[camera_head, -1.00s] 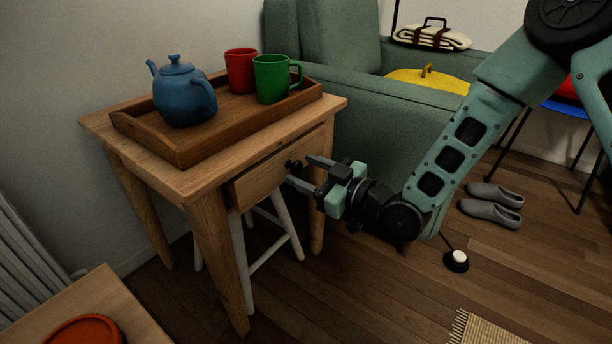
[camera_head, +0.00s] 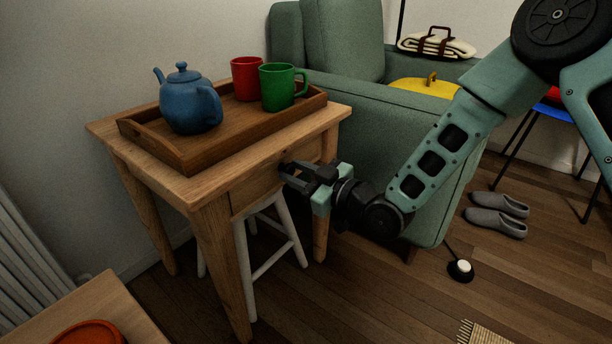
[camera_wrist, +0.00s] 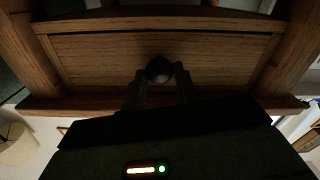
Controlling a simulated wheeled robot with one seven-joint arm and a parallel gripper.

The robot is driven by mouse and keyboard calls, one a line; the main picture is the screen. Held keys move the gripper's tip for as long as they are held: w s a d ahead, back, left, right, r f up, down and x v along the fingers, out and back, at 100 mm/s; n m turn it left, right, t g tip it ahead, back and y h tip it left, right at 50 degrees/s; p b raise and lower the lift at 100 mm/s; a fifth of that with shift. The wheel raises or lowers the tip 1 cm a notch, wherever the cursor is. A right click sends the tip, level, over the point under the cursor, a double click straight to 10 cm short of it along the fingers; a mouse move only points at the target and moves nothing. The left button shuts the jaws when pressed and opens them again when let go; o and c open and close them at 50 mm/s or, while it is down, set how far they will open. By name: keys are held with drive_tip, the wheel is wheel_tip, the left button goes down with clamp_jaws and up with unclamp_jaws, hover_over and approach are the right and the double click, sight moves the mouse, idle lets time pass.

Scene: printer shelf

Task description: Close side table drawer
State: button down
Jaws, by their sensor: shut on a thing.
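The wooden side table (camera_head: 215,186) stands at left centre in the head view. Its drawer front (camera_head: 256,188) sits within the table frame, apparently flush or slightly recessed. The wrist view shows the drawer front (camera_wrist: 100,57) framed by wood on its sides. My gripper (camera_head: 287,171) is at the drawer front, reaching in from the right. In the wrist view its fingers are on either side of the dark round knob (camera_wrist: 159,69), shut on it. In the head view the fingers mostly hide the knob.
A wooden tray (camera_head: 150,140) on the table carries a blue teapot (camera_head: 190,102), a red mug (camera_head: 246,78) and a green mug (camera_head: 278,88). A white stool (camera_head: 270,250) stands under the table. A green armchair (camera_head: 390,125) is close behind and right of my gripper.

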drive_tip(key=shift+w+a, duration=0.1)
drive_tip(key=c, duration=1.1)
unclamp_jaws()
drive_tip(key=shift+a, duration=0.1)
drive_tip(key=shift+o, duration=0.2)
drive_tip(key=p+v, duration=0.5)
drive_tip(key=v, duration=1.2)
